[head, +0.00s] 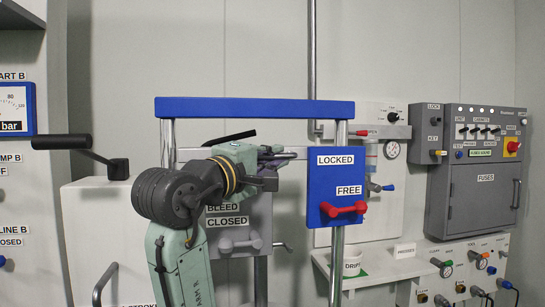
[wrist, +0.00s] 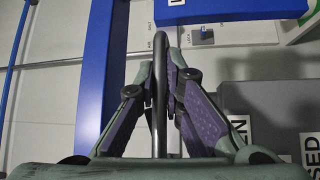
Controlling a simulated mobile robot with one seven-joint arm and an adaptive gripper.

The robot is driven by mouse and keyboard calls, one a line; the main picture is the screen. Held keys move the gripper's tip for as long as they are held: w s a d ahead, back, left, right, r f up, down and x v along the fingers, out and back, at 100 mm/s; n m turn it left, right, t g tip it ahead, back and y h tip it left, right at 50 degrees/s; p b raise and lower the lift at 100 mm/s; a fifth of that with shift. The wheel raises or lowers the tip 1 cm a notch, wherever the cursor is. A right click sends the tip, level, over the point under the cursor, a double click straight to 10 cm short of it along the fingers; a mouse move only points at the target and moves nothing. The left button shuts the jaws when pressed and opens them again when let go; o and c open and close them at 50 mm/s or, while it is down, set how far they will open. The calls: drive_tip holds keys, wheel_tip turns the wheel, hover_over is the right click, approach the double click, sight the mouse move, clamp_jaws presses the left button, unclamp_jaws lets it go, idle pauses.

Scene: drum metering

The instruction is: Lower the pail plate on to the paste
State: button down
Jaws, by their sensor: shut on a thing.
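My gripper (head: 268,162) is in front of the blue-topped press frame (head: 255,108), between its two posts. In the wrist view my gripper's fingers (wrist: 160,85) are closed on a dark metal bar (wrist: 160,45), which runs lengthwise between the purple pads. A blue panel (head: 335,165) on the right post reads LOCKED above and FREE below. Its red handle (head: 345,209) lies level just under FREE. A grey box (head: 240,225) below my gripper is marked BLEED and CLOSED, with a grey handle (head: 240,243). I cannot make out the pail plate or the paste in either view.
A dark lever (head: 85,150) sticks out at the left beside a gauge (head: 14,108). A drip cup (head: 352,263) stands on a shelf at the right. Grey control boxes (head: 480,165) hang on the right wall.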

sight(272, 212)
wheel_tip(272, 212, down, 11)
drive_tip(key=b, duration=0.6)
drive_tip(key=shift+f, duration=0.1)
drive_tip(key=c, duration=1.7)
unclamp_jaws()
drive_tip(key=v, duration=1.2)
drive_tip(key=shift+s, duration=0.1)
